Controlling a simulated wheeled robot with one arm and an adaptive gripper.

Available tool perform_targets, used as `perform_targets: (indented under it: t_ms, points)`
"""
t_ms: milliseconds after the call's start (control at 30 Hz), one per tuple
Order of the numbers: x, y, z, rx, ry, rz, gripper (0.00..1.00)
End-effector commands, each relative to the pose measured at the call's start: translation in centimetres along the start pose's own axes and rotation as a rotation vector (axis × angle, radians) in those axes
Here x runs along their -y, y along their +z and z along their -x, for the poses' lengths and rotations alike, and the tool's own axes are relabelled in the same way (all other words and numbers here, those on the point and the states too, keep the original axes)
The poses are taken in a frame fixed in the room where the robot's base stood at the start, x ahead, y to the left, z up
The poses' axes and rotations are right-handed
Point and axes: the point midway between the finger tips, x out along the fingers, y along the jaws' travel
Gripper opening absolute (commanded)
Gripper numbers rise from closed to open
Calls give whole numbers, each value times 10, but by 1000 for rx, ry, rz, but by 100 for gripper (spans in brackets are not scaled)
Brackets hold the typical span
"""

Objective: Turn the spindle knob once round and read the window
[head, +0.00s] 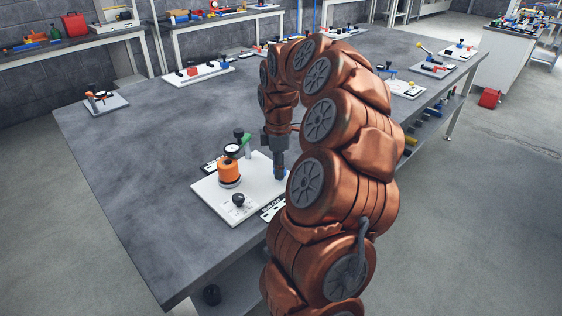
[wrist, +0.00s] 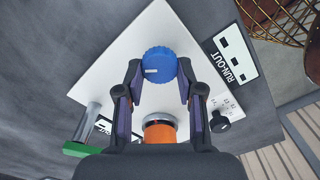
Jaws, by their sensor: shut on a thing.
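A round blue knob (wrist: 160,65) with a ribbed edge and a short white mark on its left side stands on a white board (wrist: 105,70). My gripper (wrist: 160,72) is shut on this knob, one finger on each side, in the wrist view. In the head view my gripper (head: 279,170) points down at the right part of the board (head: 213,190), and the knob is mostly hidden there. I cannot make out a reading in a window.
The grey table (head: 130,170) is clear to the left. Other small stations (head: 106,102) stand farther off.

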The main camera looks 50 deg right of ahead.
Motion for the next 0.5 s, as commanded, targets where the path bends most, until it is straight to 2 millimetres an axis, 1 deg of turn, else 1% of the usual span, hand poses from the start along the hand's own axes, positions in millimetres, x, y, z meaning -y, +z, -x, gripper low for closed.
perform_targets:
  t_ms: [200,500]
  points:
    - [2,2,0,3,-5,125,2]
    - [2,2,0,3,-4,210,2]
